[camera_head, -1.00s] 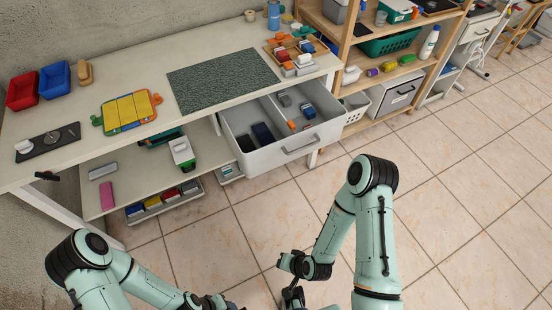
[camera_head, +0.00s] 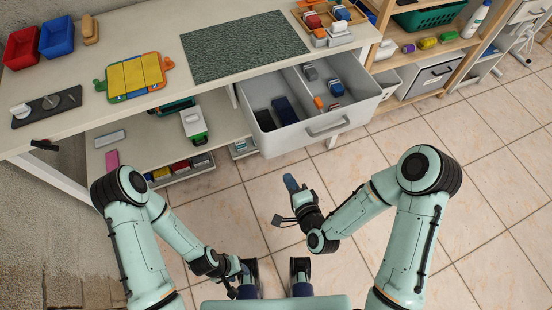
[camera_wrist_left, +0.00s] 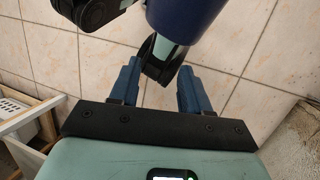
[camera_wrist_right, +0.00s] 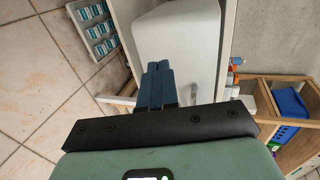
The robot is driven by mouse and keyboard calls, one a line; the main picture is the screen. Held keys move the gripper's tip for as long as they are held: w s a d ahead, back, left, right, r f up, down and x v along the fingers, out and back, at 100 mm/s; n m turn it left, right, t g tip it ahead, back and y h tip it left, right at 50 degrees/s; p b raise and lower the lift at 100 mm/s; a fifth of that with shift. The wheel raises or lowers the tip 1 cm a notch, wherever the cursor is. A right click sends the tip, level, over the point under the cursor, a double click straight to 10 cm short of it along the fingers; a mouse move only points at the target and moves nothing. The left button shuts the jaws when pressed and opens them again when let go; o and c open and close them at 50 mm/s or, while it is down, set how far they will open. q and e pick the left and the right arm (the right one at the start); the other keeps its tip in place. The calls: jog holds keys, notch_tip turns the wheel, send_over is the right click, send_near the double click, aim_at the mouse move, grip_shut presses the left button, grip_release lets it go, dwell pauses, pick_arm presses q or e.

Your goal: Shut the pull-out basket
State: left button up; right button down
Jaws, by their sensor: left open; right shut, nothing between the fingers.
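The pull-out basket (camera_head: 294,139) is a pale grey drawer under the table top, drawn well out, with a bar handle (camera_head: 328,127) on its front. It holds several dark, blue and orange items. My right gripper (camera_head: 290,183) is shut and empty, in front of and below the basket, apart from it in the head view. In the right wrist view its closed fingers (camera_wrist_right: 157,86) point at a large pale surface, apparently the basket (camera_wrist_right: 180,40). My left gripper (camera_wrist_left: 158,88) is open and empty, low over the floor near my base; its fingertips are hard to make out in the head view.
The table top (camera_head: 150,115) carries a dark green mat (camera_head: 245,47), red and blue bins and a yellow puzzle board (camera_head: 134,77). A lower shelf (camera_head: 145,140) sits left of the basket. A wooden rack (camera_head: 455,55) stands right. Tiled floor before the basket is free.

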aim_at(272, 148)
pick_arm(q)
jog(key=w+f+t+b, duration=0.1)
jog(key=w+f+b, duration=0.3)
jog(key=f+b, duration=0.2)
jog(key=shift+a+f+b, duration=0.3)
jog(key=shift+a, duration=0.1)
pick_arm(e)
jog(key=x, duration=0.7)
jog(key=r+x, duration=0.1)
jog(key=x, duration=0.3)
jog(key=shift+w+a, duration=0.1)
jog(key=shift+w, duration=0.25)
pick_arm(q)
jog(key=shift+t, duration=0.3)
